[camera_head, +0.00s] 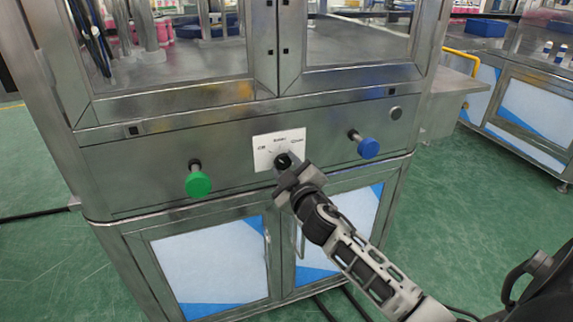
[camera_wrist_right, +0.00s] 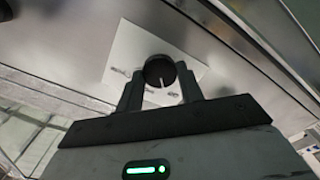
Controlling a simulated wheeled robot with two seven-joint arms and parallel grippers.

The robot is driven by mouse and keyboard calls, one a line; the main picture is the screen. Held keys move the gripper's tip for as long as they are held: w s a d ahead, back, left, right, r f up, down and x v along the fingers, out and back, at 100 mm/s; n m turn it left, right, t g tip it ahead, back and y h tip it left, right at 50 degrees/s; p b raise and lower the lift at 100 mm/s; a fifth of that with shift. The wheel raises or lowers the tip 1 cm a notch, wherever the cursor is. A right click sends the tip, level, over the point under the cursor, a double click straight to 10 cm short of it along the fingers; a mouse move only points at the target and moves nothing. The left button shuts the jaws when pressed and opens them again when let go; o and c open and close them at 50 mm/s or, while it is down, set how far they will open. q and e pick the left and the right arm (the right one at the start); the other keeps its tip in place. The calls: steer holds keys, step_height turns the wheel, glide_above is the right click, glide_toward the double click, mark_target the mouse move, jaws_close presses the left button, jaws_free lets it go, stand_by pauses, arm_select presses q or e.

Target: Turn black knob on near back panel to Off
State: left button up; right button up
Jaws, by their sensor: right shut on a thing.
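The black knob (camera_wrist_right: 160,71) is round with a light pointer line and sits on a white label plate (camera_head: 267,151) on the metal panel. In the head view the knob (camera_head: 283,160) is mostly hidden by my right gripper (camera_head: 287,168). The plate carries small print, with a word at the left that looks like "Off" and others at the top and right. In the right wrist view the two fingers of my right gripper (camera_wrist_right: 160,88) stand on either side of the knob, shut on it. The exact pointer setting is hard to read. My left gripper is not in view.
A green button (camera_head: 198,184) sticks out of the panel at the left, and a blue button (camera_head: 368,148) sticks out at the right. A small round metal fitting (camera_head: 396,113) is at the upper right. White-and-blue cabinet doors (camera_head: 212,268) are below. Green floor lies on both sides.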

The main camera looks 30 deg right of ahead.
steer(key=shift+n, duration=0.9)
steer(key=o, duration=1)
steer(key=v, duration=1.6)
steer(key=shift+b, duration=0.3)
steer(key=shift+d, duration=0.1)
